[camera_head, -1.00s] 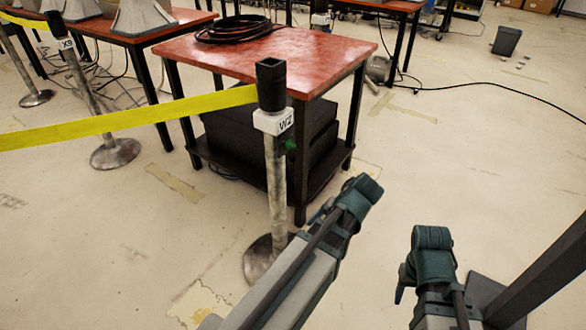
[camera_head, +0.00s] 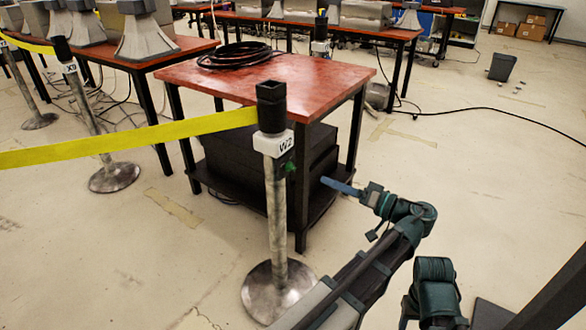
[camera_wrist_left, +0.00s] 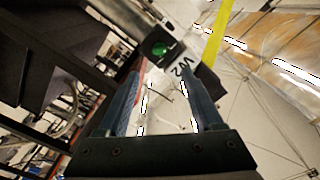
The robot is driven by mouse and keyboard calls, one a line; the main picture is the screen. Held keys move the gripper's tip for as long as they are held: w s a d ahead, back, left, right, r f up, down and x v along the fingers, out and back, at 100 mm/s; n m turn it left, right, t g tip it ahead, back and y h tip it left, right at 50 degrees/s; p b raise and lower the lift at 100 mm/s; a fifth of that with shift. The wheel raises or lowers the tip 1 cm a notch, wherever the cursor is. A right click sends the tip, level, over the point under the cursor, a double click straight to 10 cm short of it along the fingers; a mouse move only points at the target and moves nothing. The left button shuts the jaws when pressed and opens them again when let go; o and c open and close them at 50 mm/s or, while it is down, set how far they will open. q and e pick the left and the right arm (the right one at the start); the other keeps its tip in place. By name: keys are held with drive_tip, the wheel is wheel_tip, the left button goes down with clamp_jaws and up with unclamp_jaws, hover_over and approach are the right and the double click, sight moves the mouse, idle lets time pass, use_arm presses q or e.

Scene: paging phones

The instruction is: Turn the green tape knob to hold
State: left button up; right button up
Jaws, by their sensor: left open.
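In the left wrist view the green knob (camera_wrist_left: 160,48) shows as a round green face in a dark surround, just beyond and roughly between the fingertips. My left gripper (camera_head: 325,181) is open and empty, to the right of the post and a little below the knob, pointing at the post. Its two blue-grey fingers (camera_wrist_left: 160,72) are apart and not touching the knob. My right gripper is hidden; only part of the right arm shows.
A red-topped table (camera_head: 330,78) with a coil of black cable (camera_head: 232,54) and a black box (camera_head: 320,150) beneath stands just behind the post.

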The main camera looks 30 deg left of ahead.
sight(294, 168)
use_arm(q)
drive_tip(key=a, duration=0.8)
drive_tip(key=w+a, duration=0.1)
drive_tip(key=a, duration=0.4)
clamp_jaws()
